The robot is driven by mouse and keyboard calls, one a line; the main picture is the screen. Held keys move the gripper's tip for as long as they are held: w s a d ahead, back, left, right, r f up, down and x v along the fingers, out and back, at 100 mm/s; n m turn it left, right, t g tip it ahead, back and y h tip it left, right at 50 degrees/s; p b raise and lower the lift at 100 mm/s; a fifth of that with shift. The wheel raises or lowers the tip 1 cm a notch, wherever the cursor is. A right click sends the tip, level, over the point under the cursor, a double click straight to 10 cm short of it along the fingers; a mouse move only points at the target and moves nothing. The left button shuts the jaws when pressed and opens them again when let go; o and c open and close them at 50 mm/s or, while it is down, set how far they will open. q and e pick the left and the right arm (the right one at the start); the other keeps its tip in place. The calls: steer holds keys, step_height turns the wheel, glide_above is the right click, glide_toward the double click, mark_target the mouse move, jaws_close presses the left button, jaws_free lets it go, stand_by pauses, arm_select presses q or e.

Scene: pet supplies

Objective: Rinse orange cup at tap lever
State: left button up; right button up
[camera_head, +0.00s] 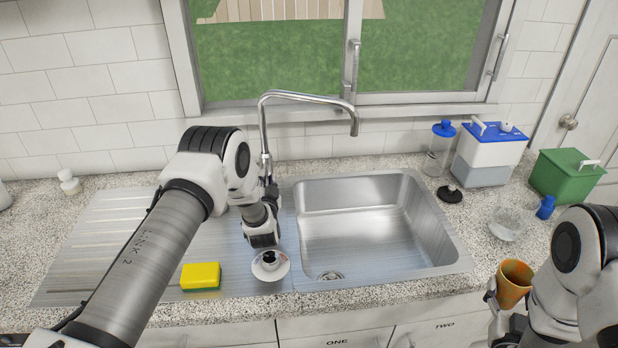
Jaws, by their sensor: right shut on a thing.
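The orange cup (514,286) is at the lower right, in front of the counter's front edge, with its mouth facing up. My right gripper (497,308) is shut on it from the left and below; the arm hides part of the grip. The curved metal tap (310,97) stands behind the sink, its spout over the basin. No water shows from it. My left gripper (270,190) is close to the tap's base, mostly hidden by its own wrist. I cannot tell whether it touches the tap lever, which I cannot make out, or whether it is open.
The empty steel sink (365,235) is right of the tap. A blue-lidded container (487,160), green box (565,177) and clear bowl (506,224) stand on the right.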

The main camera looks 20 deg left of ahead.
arm_select(q)
jaws_close()
steer(key=shift+r+g+p, duration=0.4)
steer(key=shift+r+p, duration=0.25)
steer(key=shift+r, duration=0.05)
arm_select(e)
steer(key=shift+r, duration=0.6)
arm_select(q)
steer(key=shift+h, duration=0.4)
arm_select(e)
steer(key=shift+r, duration=0.15)
arm_select(q)
steer(key=shift+f+g, duration=0.15)
steer(key=shift+g, duration=0.15)
steer(key=o, duration=0.7)
jaws_free()
steer(key=shift+w, duration=0.1)
steer(key=shift+o, duration=0.2)
steer(key=shift+a, duration=0.1)
